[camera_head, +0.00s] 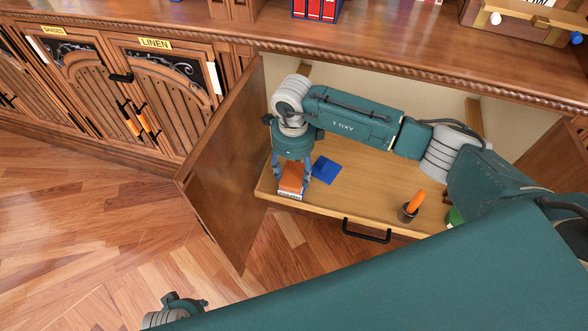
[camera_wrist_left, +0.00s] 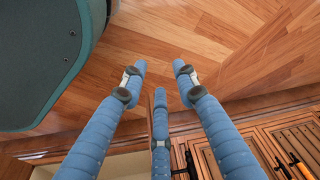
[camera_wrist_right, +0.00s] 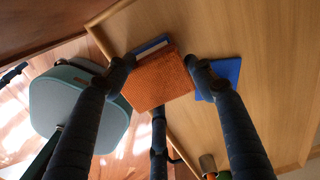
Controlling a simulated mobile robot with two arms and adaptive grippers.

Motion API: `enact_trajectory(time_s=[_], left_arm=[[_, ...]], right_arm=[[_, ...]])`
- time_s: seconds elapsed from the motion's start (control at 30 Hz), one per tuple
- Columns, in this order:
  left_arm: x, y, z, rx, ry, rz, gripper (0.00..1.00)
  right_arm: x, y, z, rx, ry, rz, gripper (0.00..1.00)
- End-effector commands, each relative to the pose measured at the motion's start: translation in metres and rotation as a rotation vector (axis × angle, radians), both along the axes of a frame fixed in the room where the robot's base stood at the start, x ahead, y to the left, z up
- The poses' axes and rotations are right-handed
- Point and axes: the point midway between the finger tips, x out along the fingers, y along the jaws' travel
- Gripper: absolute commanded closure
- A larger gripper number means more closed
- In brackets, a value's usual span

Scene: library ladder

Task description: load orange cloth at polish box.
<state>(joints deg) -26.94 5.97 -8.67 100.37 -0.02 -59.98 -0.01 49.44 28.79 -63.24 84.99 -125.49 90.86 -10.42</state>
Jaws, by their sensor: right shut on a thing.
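The orange cloth (camera_head: 291,177) is between the fingers of my right gripper (camera_head: 292,176), which is shut on it. In the right wrist view the cloth (camera_wrist_right: 158,78) is a flat square block between the fingertips. A small white-fronted box (camera_head: 289,194) with unreadable lettering is directly below the cloth at the tray's front left corner. A blue and white edge shows beside the cloth in the right wrist view; I cannot tell whether cloth and box touch. My left gripper (camera_wrist_left: 160,75) is open and empty above the floor in the left wrist view.
A blue cloth (camera_head: 326,170) lies right of the box on the wooden pull-out tray (camera_head: 365,185). A dark cup (camera_head: 408,213) with an orange item and a green thing (camera_head: 454,216) are farther right. An open cabinet door (camera_head: 222,165) stands close at left.

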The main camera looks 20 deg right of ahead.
Motion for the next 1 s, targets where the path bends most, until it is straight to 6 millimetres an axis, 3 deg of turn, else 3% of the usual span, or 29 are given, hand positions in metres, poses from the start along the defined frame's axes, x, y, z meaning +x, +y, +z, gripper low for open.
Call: enact_trajectory(time_s=[1.0], left_arm=[[0.0017, -0.0011, 0.0084, -0.002, -0.004, 0.001, 0.70]], right_arm=[[0.0001, -0.0002, -0.0034, 0.000, 0.000, 0.000, 0.67]])
